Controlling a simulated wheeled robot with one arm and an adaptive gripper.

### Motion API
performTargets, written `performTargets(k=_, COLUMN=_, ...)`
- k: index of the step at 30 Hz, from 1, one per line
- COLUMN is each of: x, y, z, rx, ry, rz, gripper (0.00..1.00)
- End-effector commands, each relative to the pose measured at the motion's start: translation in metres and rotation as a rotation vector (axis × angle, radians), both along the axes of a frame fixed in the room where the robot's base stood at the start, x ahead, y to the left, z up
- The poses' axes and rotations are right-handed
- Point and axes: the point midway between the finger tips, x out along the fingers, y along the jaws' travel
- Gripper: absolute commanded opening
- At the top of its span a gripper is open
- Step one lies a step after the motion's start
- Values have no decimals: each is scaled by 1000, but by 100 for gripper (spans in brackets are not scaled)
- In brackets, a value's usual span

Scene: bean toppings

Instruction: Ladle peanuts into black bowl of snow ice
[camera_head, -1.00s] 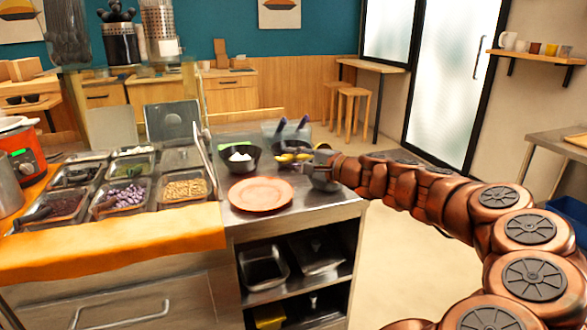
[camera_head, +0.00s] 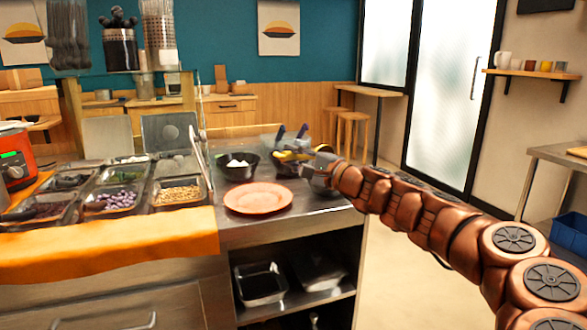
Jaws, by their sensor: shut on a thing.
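The black bowl (camera_head: 226,172) with white snow ice (camera_head: 237,163) in it stands on the metal counter, behind the pink plate. The peanuts (camera_head: 178,194) are light tan and lie in the front right compartment of the topping station. My gripper (camera_head: 316,170) is at the counter's right end, right of the black bowl and the plate. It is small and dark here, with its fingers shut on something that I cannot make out. No ladle can be clearly told apart in its grip.
A pink plate (camera_head: 258,198) lies in front of the bowl. A clear container with dark blue handles (camera_head: 302,131) and yellow items (camera_head: 284,155) stands close behind my gripper. Other topping tubs (camera_head: 112,199) fill the left. An orange cloth (camera_head: 120,233) covers the front edge.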

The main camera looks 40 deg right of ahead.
Motion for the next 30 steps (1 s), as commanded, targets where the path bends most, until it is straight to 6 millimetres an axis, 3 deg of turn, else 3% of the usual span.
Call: performTargets(k=30, x=-2, y=1, z=-5, rx=30, ry=-167, rz=-42, gripper=0)
